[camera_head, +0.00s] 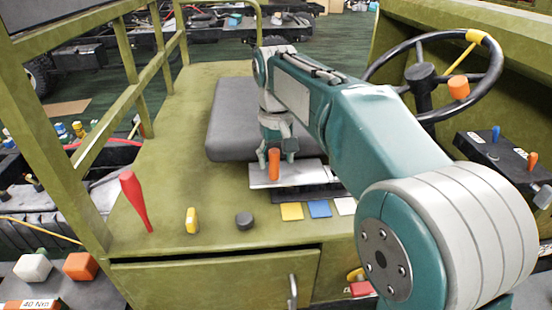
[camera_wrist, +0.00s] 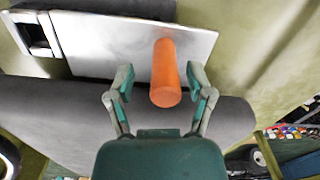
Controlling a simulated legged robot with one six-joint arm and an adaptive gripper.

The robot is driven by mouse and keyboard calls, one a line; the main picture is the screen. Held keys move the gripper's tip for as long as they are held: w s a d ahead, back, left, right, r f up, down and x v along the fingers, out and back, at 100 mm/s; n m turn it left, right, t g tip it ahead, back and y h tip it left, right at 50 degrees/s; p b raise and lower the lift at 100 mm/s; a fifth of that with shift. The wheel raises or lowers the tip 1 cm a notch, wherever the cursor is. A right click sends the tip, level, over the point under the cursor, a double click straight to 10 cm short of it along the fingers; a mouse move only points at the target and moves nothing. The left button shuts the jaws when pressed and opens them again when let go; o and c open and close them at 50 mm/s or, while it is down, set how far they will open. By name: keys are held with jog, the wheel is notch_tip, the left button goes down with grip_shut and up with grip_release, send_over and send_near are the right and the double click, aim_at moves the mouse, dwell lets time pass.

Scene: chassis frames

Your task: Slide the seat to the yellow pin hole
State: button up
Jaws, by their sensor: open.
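The dark grey seat (camera_head: 232,125) lies on the green platform, partly hidden behind my arm. Its grey edge also shows in the wrist view (camera_wrist: 60,105). A silver plate (camera_head: 300,174) at the seat's front edge carries an upright orange peg (camera_head: 274,165). My gripper (camera_head: 276,158) is over the peg, pointing down. In the wrist view, the open fingers (camera_wrist: 160,82) stand on either side of the orange peg (camera_wrist: 164,75), with gaps visible. A yellow square (camera_head: 291,212), a blue square (camera_head: 319,209) and a white square (camera_head: 345,206) lie in front of the plate. No pin hole is clearly visible.
A red lever (camera_head: 134,200), a yellow knob (camera_head: 191,220) and a black knob (camera_head: 244,221) stand on the platform's front left. A steering wheel (camera_head: 490,70) is at the right, beside a black control box (camera_head: 500,155). A green rail (camera_head: 60,130) bounds the left.

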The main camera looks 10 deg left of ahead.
jog(key=shift+f, duration=0.2)
grip_shut()
jog(key=s+a, duration=0.1)
jog(key=a, duration=0.3)
jog(key=s+a, duration=0.1)
jog(key=a, duration=0.3)
jog(key=s+a, duration=0.1)
jog(key=a, duration=0.3)
jog(key=shift+s+a, duration=0.1)
jog(key=shift+a, duration=0.1)
jog(key=shift+d, duration=0.4)
grip_release()
jog(key=shift+a, duration=0.55)
jog(key=shift+d+r, duration=0.15)
jog(key=shift+d, duration=0.3)
notch_tip(320, 180, up, 12)
jog(key=shift+a+f, duration=0.25)
jog(key=shift+a, duration=0.15)
